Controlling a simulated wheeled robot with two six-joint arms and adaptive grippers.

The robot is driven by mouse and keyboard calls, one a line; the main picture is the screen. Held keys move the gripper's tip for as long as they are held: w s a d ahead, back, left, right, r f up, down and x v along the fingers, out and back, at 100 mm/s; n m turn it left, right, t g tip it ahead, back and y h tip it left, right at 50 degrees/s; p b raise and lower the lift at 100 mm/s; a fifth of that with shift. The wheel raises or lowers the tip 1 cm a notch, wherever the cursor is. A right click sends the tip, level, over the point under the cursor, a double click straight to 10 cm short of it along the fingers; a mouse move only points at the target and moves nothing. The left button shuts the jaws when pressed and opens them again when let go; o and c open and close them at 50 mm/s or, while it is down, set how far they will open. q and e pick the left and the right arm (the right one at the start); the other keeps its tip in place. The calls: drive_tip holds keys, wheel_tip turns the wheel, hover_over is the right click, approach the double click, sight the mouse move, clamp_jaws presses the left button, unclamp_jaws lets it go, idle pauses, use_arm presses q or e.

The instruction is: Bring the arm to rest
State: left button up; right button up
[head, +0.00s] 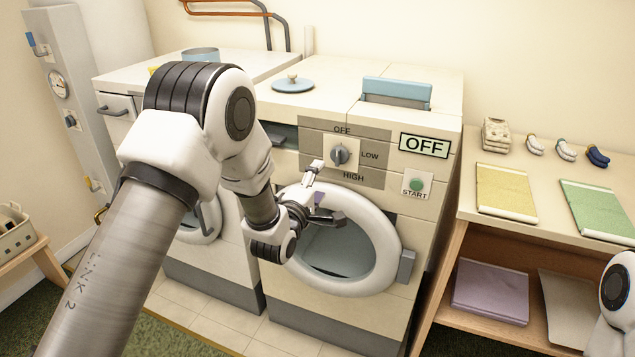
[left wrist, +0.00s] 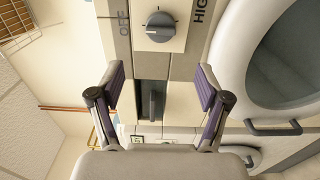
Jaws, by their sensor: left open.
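My left arm comes in from the left in the head view, raised and bent across the front of the washer. My left gripper (head: 322,192) is open and empty in front of the washer (head: 425,215), between its dial (head: 340,155) and its round door (head: 382,240). In the left wrist view the two purple-padded fingers (left wrist: 160,88) stand wide apart with nothing between them. The dial (left wrist: 160,27) shows beyond them, apart from the fingers. Only a piece of my right arm shows at the lower right of the head view; its gripper is out of sight.
The washer's sign (head: 424,145) reads OFF, above a green start button (head: 416,184). A blue lid (head: 292,84) lies on top. To the right, a wooden shelf (head: 545,213) bears yellow (head: 505,190) and green (head: 598,208) folded cloths. A basket (head: 14,232) stands far left.

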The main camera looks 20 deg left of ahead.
idle(0.3)
use_arm(q)
drive_tip(key=s+f+m+g, duration=0.1)
drive_tip(key=s+f+g, duration=0.2)
drive_tip(key=s+f, duration=0.45)
drive_tip(key=s+f+g+p, duration=0.15)
drive_tip(key=s+f, duration=0.25)
drive_tip(key=f, duration=0.6)
drive_tip(key=s+f+m+g, duration=0.1)
drive_tip(key=s+f+g, duration=0.3)
drive_tip(key=s+f, duration=0.3)
drive_tip(key=s+f+m+g, duration=0.2)
drive_tip(key=s+m, duration=0.3)
drive_tip(key=s, duration=0.3)
drive_tip(key=s+f+m+g, duration=0.3)
drive_tip(key=s+m+g, duration=0.1)
drive_tip(key=s, duration=0.5)
drive_tip(key=s+f+m+g, duration=0.2)
drive_tip(key=s+m+g, duration=0.1)
drive_tip(key=s+m, duration=0.3)
drive_tip(key=s, duration=0.2)
drive_tip(key=shift+s+a+f+g, duration=0.3)
drive_tip(key=shift+f+g, duration=0.05)
drive_tip(key=shift+f, duration=0.05)
